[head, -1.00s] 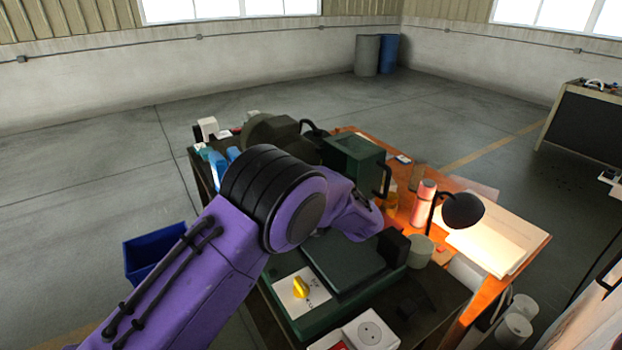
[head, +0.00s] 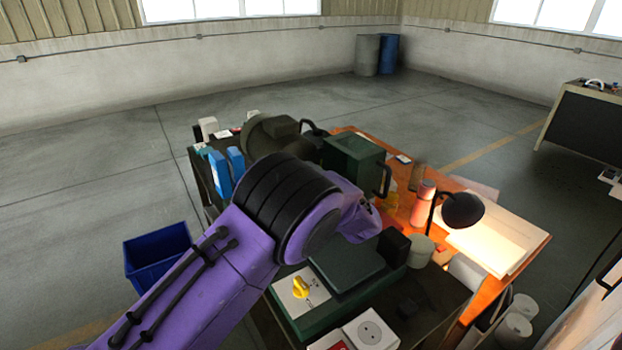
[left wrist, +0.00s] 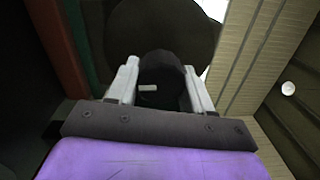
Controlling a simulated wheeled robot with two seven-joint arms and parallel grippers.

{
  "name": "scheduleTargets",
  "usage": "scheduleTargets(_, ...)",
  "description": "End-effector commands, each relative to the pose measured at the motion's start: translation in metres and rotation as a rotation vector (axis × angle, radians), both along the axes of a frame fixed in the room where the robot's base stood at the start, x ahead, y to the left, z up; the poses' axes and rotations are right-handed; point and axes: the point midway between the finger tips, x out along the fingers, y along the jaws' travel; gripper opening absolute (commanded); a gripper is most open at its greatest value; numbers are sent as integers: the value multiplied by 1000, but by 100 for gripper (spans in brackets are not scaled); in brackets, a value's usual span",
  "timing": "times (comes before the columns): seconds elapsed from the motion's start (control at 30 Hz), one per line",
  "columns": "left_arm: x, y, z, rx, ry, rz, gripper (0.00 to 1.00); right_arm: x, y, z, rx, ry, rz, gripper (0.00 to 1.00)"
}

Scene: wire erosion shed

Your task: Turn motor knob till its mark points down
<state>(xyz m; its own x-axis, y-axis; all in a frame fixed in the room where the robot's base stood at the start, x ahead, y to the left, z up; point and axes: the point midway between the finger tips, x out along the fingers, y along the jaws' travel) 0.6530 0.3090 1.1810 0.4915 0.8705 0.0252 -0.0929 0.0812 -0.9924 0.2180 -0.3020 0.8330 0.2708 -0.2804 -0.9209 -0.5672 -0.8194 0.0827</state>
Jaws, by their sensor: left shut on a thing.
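The motor knob (left wrist: 164,70) is a dark round cylinder in the left wrist view, in front of a larger dark round body (left wrist: 190,28). A short white mark (left wrist: 148,88) shows on the knob's near face, lying nearly level and left of its centre in that view. My left gripper (left wrist: 161,76) is shut on the knob, one pale finger on each side. In the head view my purple left arm hides the gripper and knob. My right gripper is not in view.
A green machine with a yellow knob (head: 300,287) on a white plate stands at the bench's near side. A black lamp (head: 462,210), an orange-pink bottle (head: 423,203) and a green box (head: 352,158) stand nearby. A blue bin (head: 157,252) is on the floor at left.

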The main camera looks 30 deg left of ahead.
Motion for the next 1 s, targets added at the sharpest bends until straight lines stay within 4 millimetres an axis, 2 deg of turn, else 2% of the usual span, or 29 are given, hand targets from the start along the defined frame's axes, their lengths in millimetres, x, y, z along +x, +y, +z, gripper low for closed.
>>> scheduleTargets(0.03, 2, 0, 5, 11, 2, -3, 20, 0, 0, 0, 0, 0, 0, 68)
scheduleTargets(0.57, 1, 0, 4, 22, 24, -2, 20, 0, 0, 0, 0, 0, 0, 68)
scheduleTargets(0.6, 1, 0, 4, 22, 24, -2, 54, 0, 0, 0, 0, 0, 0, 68)
scheduleTargets(0.67, 1, 0, 4, 22, 24, -2, 73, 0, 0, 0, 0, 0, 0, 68)
scheduleTargets(0.7, 1, 0, 3, 22, 25, -2, 76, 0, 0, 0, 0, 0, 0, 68)
scheduleTargets(1.0, 0, 1, 1, 10, 14, 0, 76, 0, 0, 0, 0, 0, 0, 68)
